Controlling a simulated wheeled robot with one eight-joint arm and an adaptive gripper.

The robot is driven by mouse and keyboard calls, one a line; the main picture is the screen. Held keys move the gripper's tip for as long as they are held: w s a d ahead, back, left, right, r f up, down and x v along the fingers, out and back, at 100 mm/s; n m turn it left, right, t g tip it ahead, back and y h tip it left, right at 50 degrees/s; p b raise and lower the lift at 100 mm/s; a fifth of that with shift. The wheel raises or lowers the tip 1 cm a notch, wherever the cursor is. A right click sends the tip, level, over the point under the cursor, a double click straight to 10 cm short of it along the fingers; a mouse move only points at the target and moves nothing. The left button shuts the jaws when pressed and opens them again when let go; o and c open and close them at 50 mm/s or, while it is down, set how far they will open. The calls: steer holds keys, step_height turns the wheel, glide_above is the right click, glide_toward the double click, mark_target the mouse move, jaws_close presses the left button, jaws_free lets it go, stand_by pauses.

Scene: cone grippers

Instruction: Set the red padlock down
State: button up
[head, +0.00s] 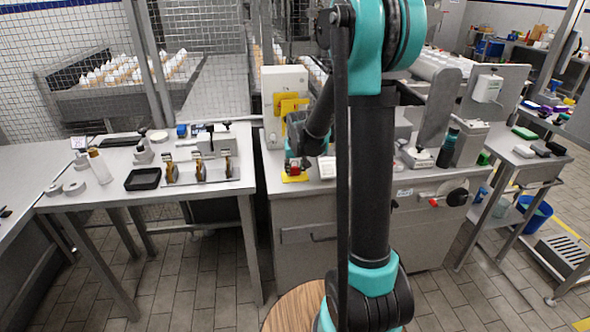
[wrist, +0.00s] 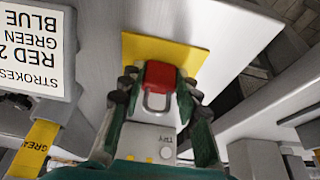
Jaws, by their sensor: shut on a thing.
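The red padlock (wrist: 161,76) has a red body and a grey shackle that points back toward my wrist. My gripper (wrist: 157,88) has a dark finger on each side of the padlock and is shut on it. Beyond the padlock lies a flat yellow square (wrist: 190,55) on the grey surface; I cannot tell whether the padlock touches it. In the head view, the padlock (head: 294,170) is a small red patch over the yellow square (head: 295,179), near the front left corner of the grey bench. My gripper (head: 299,160) partly hides it there.
A sign with stroke and colour words (wrist: 35,45) stands at the left in the wrist view. A grey box marked TRY (wrist: 148,142) is below the shackle. A white machine with yellow parts (head: 284,92) stands behind. A side table (head: 100,190) holds a black tray (head: 143,179).

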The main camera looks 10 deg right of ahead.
steer(key=o, duration=1.2)
steer(key=v, duration=1.2)
steer(key=s+d+f, duration=0.1)
steer(key=s+f, duration=0.3)
steer(key=s, duration=0.4)
steer(key=s+d+f, duration=0.1)
steer(key=s+f, duration=0.3)
steer(key=s, duration=0.4)
steer(key=s+d+f, duration=0.1)
steer(key=s+f, duration=0.3)
steer(key=s, duration=0.5)
steer(key=shift+d+f, duration=0.25)
steer(key=shift+d, duration=0.1)
